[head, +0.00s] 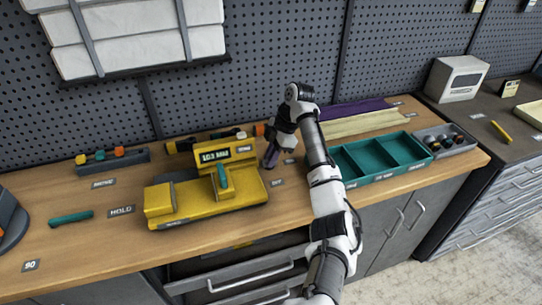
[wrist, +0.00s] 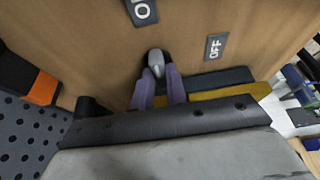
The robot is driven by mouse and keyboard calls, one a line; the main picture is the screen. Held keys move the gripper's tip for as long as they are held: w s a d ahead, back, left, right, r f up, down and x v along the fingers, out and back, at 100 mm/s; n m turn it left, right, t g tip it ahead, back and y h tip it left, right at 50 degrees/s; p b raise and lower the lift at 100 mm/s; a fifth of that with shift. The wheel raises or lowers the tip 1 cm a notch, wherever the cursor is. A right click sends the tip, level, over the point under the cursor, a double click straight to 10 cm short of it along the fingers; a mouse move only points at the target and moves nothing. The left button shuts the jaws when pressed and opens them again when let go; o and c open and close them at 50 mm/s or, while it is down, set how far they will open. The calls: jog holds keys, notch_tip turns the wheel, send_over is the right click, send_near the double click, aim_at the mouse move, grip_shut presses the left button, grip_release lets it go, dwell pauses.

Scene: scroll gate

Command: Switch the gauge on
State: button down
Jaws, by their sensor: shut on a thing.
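A yellow machine (head: 205,200) with a small dark display (head: 215,155) stands on the bench; the display shows pale characters too small to read surely. My gripper (head: 270,161) is low over the bench just right of it. In the wrist view my gripper (wrist: 157,76) is shut on a small grey switch lever (wrist: 156,63) with a dark base. The lever's tilt cannot be told.
A teal compartment tray (head: 345,165) and a grey bin (head: 447,151) stand to the right. A teal-handled tool (head: 71,218) and a grey holder (head: 112,160) are at the left. The pegboard wall (head: 290,50) rises behind. Bare bench lies in front of the gripper.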

dwell(0.3)
jog(key=c, duration=1.4)
grip_release()
jog(key=shift+r, duration=0.1)
jog(key=b+v, duration=0.1)
jog(key=v, duration=1.2)
jog(key=shift+r, duration=0.35)
